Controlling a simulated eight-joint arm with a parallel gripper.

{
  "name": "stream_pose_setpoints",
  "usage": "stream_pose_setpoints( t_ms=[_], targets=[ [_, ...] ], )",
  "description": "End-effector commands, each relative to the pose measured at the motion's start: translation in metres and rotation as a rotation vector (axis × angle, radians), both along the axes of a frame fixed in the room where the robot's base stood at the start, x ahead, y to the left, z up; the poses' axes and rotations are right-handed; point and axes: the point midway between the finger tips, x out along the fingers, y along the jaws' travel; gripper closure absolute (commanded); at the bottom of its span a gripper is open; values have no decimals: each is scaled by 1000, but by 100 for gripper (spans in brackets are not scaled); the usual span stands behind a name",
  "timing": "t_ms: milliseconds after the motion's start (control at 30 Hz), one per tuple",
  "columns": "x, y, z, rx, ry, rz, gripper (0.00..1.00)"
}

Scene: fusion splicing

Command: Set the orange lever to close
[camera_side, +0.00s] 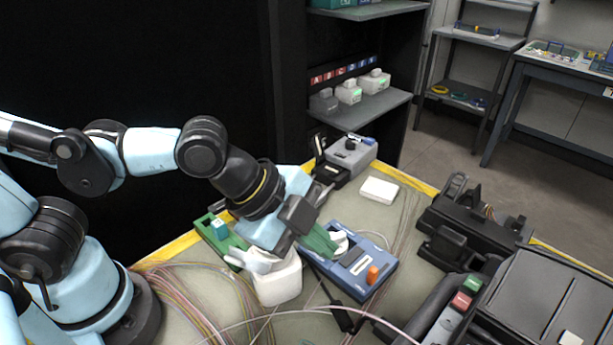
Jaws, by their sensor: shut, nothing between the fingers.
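The orange lever (373,274) stands up at the near right end of a blue device (384,262) on the table. My gripper (336,248) is above the far left part of that device, left of the orange lever and apart from it. Its fingers are shut with nothing between them. The gripper body hides the left part of the blue device, and I cannot tell whether the fingertips touch it.
A white container (279,284) stands left of the blue device, and a green tray (217,240) lies behind it. A white box (379,190) lies farther back. Black equipment (462,235) fills the right side. Loose cables (190,285) cross the table's front.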

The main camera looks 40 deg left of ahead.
Motion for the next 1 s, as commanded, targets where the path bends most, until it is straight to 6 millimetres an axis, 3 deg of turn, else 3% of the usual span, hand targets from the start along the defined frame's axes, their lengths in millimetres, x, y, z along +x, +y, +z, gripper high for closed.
stream_pose_setpoints(
  t_ms=[467,1000],
  targets=[
    [1,-3,-2,2,-3,-10,100],
    [20,-18,-34,2,-2,-9,100]
  ],
)
